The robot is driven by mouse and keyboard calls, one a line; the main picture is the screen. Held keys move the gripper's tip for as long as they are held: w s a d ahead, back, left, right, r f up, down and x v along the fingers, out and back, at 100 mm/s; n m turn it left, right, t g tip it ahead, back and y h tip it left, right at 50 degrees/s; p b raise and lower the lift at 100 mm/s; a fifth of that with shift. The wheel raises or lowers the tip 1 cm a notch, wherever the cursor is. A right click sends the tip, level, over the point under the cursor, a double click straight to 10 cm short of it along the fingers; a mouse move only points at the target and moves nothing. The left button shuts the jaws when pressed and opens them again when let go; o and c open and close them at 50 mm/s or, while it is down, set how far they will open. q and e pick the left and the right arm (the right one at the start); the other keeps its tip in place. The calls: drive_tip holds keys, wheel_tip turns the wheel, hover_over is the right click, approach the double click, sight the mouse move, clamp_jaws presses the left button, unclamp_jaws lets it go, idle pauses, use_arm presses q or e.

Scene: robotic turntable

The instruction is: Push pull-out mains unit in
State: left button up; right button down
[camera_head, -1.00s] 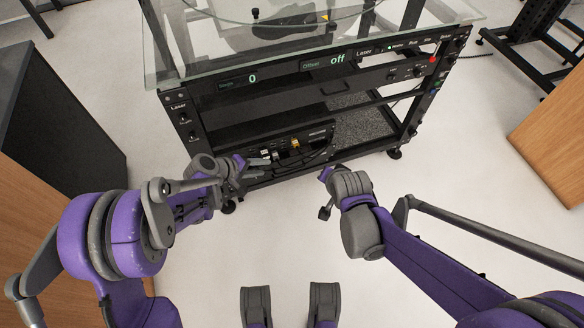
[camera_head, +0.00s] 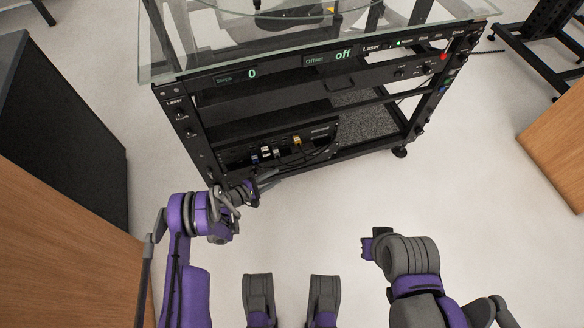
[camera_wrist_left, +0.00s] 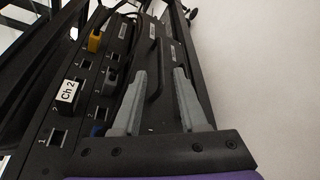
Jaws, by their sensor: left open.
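The black mains unit (camera_head: 318,133) sits in the bottom left bay of the turntable rack, with sockets and yellow, white and grey plugs on its top. How far it stands out is hard to tell. In the left wrist view its socket panel (camera_wrist_left: 107,88) fills the left and middle, with a "Ch 2" label. My left gripper (camera_head: 266,178) is at the unit's front lower edge in the head view. In the wrist view its two grey fingers (camera_wrist_left: 160,72) are apart, with nothing seen held between them. My right gripper (camera_head: 367,246) is over the floor, away from the rack; its fingers are unclear.
The rack's glass top (camera_head: 215,38) overhangs above the bay, with a front panel (camera_head: 300,62) reading "0" and "off". A dark cabinet (camera_head: 60,125) stands at left and a wooden one (camera_head: 560,140) at right. The floor (camera_head: 480,215) between is clear.

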sight(292, 168)
use_arm(q)
drive_tip(key=b+x, duration=0.2)
drive_tip(key=x, duration=0.7)
drive_tip(key=shift+d, duration=0.1)
drive_tip(key=shift+c, duration=0.3)
clamp_jaws()
idle(0.8)
